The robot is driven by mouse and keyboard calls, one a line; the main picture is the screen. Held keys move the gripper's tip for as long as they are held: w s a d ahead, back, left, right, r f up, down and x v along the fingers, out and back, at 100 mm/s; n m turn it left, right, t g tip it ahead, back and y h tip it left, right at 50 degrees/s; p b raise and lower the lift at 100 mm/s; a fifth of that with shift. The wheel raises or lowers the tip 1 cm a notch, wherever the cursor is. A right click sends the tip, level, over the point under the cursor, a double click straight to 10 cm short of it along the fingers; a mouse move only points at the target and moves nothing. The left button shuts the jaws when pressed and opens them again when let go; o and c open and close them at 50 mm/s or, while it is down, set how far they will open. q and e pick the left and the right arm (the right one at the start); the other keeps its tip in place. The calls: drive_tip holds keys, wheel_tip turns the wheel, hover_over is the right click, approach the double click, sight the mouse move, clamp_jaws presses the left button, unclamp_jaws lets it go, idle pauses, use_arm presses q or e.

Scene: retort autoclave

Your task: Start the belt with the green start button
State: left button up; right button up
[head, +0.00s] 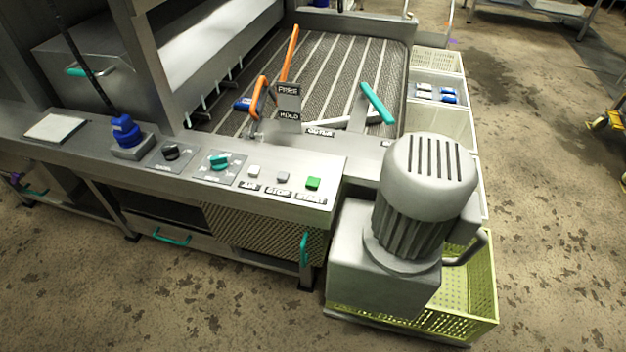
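The green start button (313,183) is at the right end of the grey control panel (335,163), above a START label. Two pale buttons sit to its left, the stop button (283,177) and another button (254,171) with a label that is hard to read. The belt (335,62) is a dark ribbed surface with light lengthwise strips, behind the panel. I cannot tell from one picture whether it moves. Neither of my grippers shows in the head view, and nothing covers the green button.
A teal selector knob (219,161), a black knob (171,152) and a blue knob (126,130) stand left along the panel. Orange and teal levers rise behind it. A large grey motor (425,185) stands right of the panel, beside a yellow-green crate (482,290). The floor in front is clear.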

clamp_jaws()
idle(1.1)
